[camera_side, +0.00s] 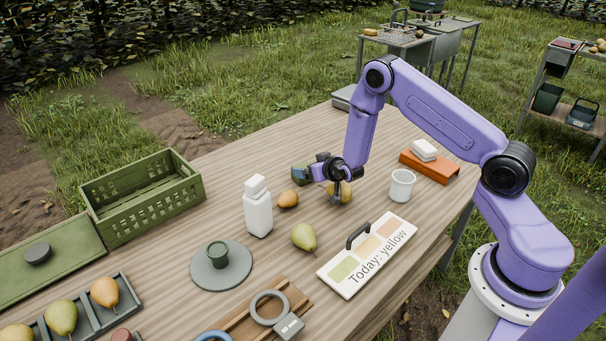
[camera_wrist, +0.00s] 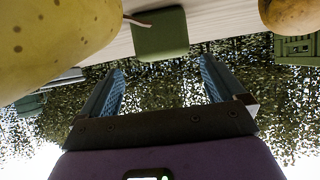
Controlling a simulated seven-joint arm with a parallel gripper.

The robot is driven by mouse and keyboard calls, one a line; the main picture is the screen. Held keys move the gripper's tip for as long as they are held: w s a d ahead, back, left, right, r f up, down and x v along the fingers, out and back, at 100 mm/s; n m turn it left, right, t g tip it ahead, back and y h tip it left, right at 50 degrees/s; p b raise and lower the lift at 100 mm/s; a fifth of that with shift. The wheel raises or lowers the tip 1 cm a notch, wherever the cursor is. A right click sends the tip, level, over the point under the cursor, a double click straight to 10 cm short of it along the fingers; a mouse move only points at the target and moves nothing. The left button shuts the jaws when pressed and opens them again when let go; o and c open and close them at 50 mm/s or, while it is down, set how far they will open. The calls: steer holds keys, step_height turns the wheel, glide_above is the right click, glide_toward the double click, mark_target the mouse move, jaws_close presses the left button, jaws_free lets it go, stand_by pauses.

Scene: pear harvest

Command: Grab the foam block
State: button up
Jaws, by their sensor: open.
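A dark green block (camera_side: 301,175), which I take to be the foam block, lies on the table just left of my gripper (camera_side: 314,170) in the side view. My gripper is low over the table, turned sideways, with its fingers pointing at the block. In the wrist view the green block (camera_wrist: 160,34) shows beyond the gap between my open fingers (camera_wrist: 161,72). Nothing is between the fingers, and a clear gap separates them from the block.
A yellow pear (camera_side: 341,193) stands close under my wrist; it fills the upper left of the wrist view (camera_wrist: 50,40). An orange-brown pear (camera_side: 288,199) lies near the block. A white bottle (camera_side: 258,208), green pear (camera_side: 304,237) and white cup (camera_side: 402,186) stand nearby.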

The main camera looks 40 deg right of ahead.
mark_target(304, 167)
steer(key=shift+a+x, duration=0.15)
steer(key=shift+x, duration=1.2)
steer(key=shift+a+x, duration=0.1)
steer(key=shift+x, duration=1.2)
steer(key=c, duration=1.1)
